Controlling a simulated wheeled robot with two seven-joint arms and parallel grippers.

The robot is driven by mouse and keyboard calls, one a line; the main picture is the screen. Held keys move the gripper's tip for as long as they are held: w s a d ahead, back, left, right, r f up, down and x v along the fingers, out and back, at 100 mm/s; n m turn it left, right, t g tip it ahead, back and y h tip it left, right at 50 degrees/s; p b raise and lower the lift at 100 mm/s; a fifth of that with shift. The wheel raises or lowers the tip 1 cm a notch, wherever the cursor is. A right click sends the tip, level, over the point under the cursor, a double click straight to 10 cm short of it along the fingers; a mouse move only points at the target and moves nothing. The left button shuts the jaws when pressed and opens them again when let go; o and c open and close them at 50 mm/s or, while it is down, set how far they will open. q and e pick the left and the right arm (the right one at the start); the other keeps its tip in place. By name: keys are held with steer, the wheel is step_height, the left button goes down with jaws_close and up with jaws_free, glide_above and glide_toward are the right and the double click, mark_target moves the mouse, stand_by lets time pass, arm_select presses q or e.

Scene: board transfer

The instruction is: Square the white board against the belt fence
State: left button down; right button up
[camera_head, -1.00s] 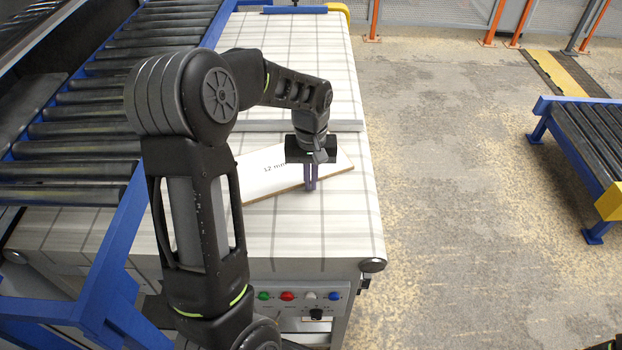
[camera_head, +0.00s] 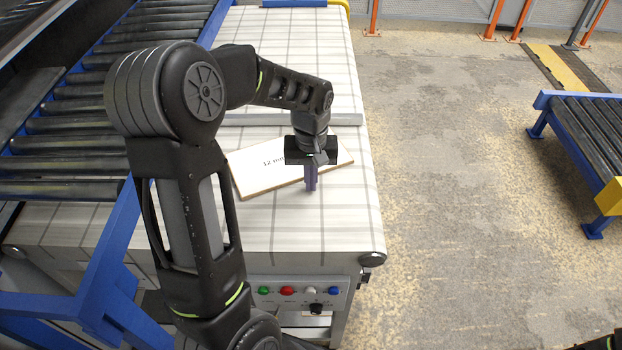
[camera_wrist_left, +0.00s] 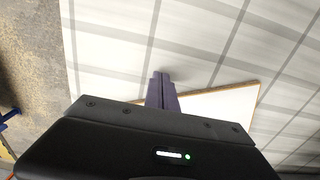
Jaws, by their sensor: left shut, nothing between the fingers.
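The white board (camera_head: 262,178), with "12 mm" printed on it, lies flat and skewed on the checked belt, its right end turned toward the back. My left gripper (camera_head: 311,187) points down at the board's near edge, right of its middle, with its fingers shut and empty. In the left wrist view the shut fingers (camera_wrist_left: 161,82) stand beside the board (camera_wrist_left: 225,105); I cannot tell if they touch it. The belt fence (camera_head: 290,121) appears to be the raised pale edge across the belt behind the board. My right gripper is not in view.
A blue-framed roller conveyor (camera_head: 85,125) runs along the left. A panel with coloured buttons (camera_head: 300,292) is on the front of the belt table. The belt in front of the board (camera_head: 300,230) is clear. Another roller conveyor (camera_head: 590,140) stands at the far right.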

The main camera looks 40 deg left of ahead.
arm_select(q)
step_height(320, 180, up, 7)
steer(key=p, duration=0.4)
steer(key=shift+p, duration=0.4)
